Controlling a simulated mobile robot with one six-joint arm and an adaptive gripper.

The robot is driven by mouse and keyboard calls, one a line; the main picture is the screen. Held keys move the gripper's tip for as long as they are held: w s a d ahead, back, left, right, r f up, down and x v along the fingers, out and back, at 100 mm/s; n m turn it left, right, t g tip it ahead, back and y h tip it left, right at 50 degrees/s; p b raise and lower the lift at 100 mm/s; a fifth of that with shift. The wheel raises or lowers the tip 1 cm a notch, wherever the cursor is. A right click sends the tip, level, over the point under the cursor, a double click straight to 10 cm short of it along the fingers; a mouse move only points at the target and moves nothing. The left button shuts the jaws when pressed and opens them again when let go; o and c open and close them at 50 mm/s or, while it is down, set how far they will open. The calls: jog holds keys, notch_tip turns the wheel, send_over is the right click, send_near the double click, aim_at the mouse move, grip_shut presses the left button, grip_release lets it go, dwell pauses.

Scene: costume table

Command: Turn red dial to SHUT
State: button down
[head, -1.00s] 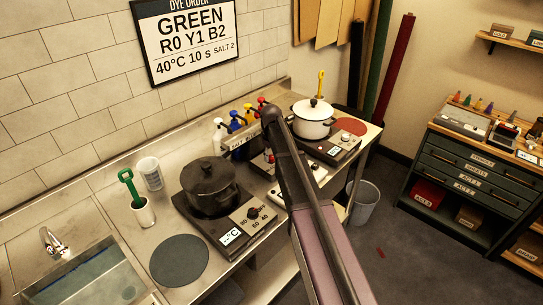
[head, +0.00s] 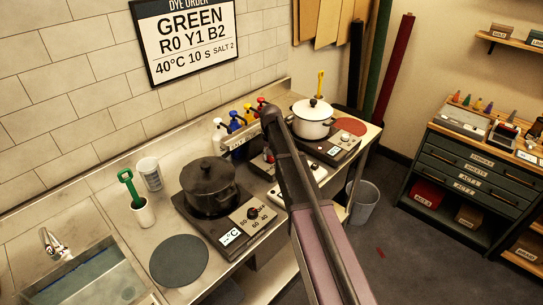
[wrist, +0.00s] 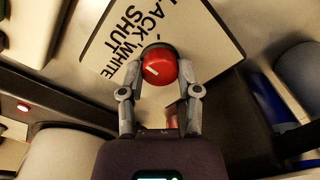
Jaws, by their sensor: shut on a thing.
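The red dial (wrist: 160,66) sits on a pale panel (wrist: 205,38) in the wrist view. The panel carries dark lettering that reads in part "LACK", "WHITE" and "SHUT". A short white mark shows on the dial's face, toward its lower left in the picture. My gripper (wrist: 159,80) is shut on the dial, with one finger at each side of it. In the head view my arm reaches over the counter, and its links hide much of this spot.
A dark pot (head: 209,186) stands on a hotplate left of my arm. A white pot (head: 313,118) stands on another behind it to the right. Several pump bottles (head: 237,122) stand close by the arm at the wall. A sink (head: 90,275) is at the lower left.

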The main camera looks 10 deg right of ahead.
dwell(0.3)
jog(key=shift+c, duration=1.5)
grip_release()
